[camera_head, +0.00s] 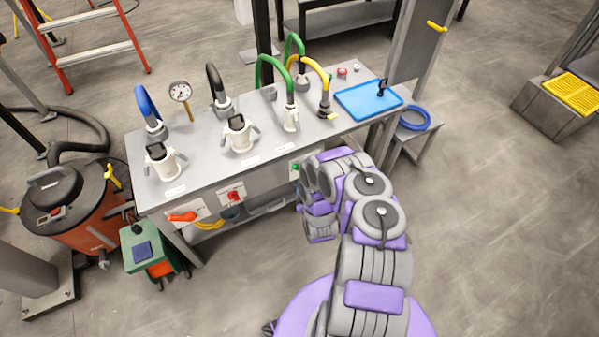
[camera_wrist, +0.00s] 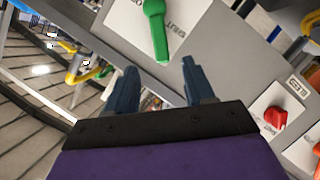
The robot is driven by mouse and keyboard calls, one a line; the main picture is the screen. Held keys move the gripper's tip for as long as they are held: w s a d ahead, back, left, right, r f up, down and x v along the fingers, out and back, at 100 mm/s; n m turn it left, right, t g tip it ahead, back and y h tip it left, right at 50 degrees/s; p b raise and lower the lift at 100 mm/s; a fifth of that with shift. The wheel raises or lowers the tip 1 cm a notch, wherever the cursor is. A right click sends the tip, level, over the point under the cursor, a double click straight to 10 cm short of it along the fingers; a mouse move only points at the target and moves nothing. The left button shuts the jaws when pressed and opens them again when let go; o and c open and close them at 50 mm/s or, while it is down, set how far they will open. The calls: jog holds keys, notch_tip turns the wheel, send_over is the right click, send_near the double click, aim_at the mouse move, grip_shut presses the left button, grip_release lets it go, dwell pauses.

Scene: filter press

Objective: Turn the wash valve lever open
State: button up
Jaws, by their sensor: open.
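An orange lever (camera_head: 183,216) lies roughly level on a white plate at the left of the bench front. In the wrist view a bit of orange (camera_wrist: 317,149) shows at the right edge, possibly this lever. A green handle (camera_wrist: 155,30) stands on another white plate, just beyond my fingertips; it shows small in the head view (camera_head: 295,168). I cannot read which control is marked wash. My gripper (camera_wrist: 160,82) is open, with nothing between its fingers and the green handle apart from them. In the head view my arm hides the gripper.
A red knob (camera_head: 233,196) sits between the two handles; it also shows in the wrist view (camera_wrist: 275,117). The bench (camera_head: 205,178) carries hoses and a blue tray (camera_head: 368,98). An orange drum (camera_head: 85,215) and green box (camera_head: 143,252) stand left. The floor in front is clear.

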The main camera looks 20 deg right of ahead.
jog(key=b+x, duration=0.2)
jog(key=x, duration=0.9)
jog(key=shift+b, duration=0.3)
grip_shut()
jog(key=shift+a, duration=0.1)
